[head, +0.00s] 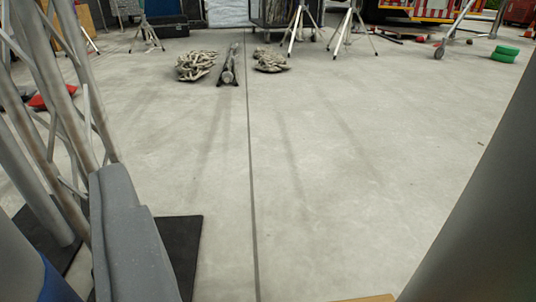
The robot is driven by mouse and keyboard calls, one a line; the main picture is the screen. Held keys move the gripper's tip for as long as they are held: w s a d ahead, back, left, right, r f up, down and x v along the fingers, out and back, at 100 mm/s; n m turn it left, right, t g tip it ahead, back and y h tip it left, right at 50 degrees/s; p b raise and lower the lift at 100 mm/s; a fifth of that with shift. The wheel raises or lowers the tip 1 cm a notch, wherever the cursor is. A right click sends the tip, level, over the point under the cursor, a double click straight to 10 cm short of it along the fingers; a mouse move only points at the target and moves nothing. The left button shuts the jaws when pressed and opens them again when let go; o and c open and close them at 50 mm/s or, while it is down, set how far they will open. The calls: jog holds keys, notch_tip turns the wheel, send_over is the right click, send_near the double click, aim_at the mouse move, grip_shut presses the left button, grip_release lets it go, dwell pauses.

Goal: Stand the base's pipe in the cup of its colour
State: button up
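No cup and no pipe can be made out for certain. A blue patch (57,283) shows at the bottom left corner, cut off by the frame edge; I cannot tell what it belongs to. A grey stepped block (130,240) rises from the bottom left and may be a finger of my gripper. A large smooth grey surface (480,215) fills the lower right, very close; I cannot tell what it is. No two fingertips show clearly, so the opening cannot be judged. A sliver of tan edge (368,298) shows at the bottom.
A grey metal truss (62,110) stands close on the left, with a black plate (188,240) on the floor. The concrete floor (330,180) ahead is clear. Rope piles (196,65) (271,60), a dark bar (229,66), tripod stands (351,30) and green rings (504,54) lie farther back.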

jog(key=p+v, duration=0.3)
jog(key=v, duration=1)
jog(key=shift+s+d, duration=0.2)
jog(key=shift+s, duration=0.15)
